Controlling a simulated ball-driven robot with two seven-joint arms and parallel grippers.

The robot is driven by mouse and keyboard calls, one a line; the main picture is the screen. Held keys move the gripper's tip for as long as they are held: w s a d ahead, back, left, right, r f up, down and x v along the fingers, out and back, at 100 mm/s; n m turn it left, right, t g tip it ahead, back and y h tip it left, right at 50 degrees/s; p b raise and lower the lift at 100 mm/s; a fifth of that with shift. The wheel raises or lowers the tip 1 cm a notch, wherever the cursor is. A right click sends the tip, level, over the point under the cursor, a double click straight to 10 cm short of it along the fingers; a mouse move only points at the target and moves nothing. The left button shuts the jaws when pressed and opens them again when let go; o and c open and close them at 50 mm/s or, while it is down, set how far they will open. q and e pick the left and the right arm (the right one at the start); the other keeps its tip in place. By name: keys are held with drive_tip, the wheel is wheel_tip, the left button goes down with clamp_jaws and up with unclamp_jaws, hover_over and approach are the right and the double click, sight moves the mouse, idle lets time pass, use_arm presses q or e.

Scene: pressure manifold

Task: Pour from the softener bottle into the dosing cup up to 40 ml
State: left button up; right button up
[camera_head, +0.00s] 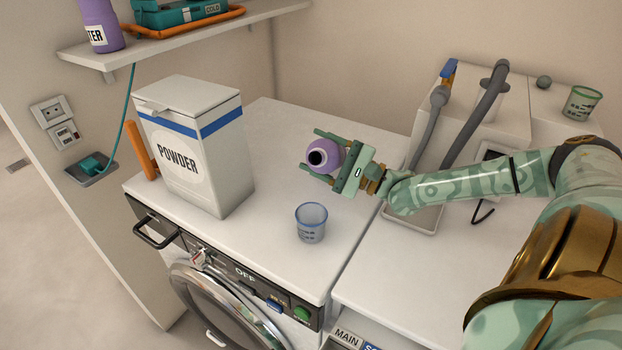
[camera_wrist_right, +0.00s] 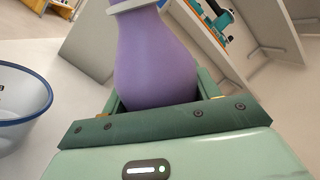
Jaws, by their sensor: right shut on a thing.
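My right gripper (camera_head: 312,151) is shut on a purple bottle (camera_head: 328,153), which I take to be the softener bottle. The bottle is held above the washer top, tilted, with its dark open mouth towards the head camera. A clear cup with a blue rim (camera_head: 311,224) stands upright on the washer top, in front of and below the bottle. In the right wrist view the purple bottle (camera_wrist_right: 155,60) sits between the fingers, with the cup (camera_wrist_right: 20,92) at the left edge, apart from it. No liquid stream shows. The cup's fill level is unclear. My left gripper is out of view.
A powder box (camera_head: 195,145) stands left of the cup on the washer (camera_head: 270,205). Another purple bottle (camera_head: 97,22) is on the shelf (camera_head: 190,35). A green-rimmed cup (camera_head: 581,103) stands at the back right. Grey hoses (camera_head: 475,115) rise behind my right arm.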

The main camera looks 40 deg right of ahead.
drive_tip(key=shift+w+d+n+y+b, duration=0.15)
drive_tip(key=shift+n+y+b, duration=0.15)
drive_tip(key=shift+n+b, duration=0.5)
drive_tip(key=shift+w+d+n+y+b, duration=0.1)
drive_tip(key=shift+n+y+b, duration=0.3)
drive_tip(key=shift+n, duration=0.6)
idle(2.3)
drive_tip(key=shift+s+a+n+g+y+p, duration=0.15)
drive_tip(key=shift+n+y+p, duration=0.1)
drive_tip(key=shift+n, duration=0.45)
drive_tip(key=shift+s+a+n+g+y+p, duration=0.1)
drive_tip(key=shift+a+n+g+y+p, duration=0.1)
drive_tip(key=shift+n, duration=0.5)
idle(2.5)
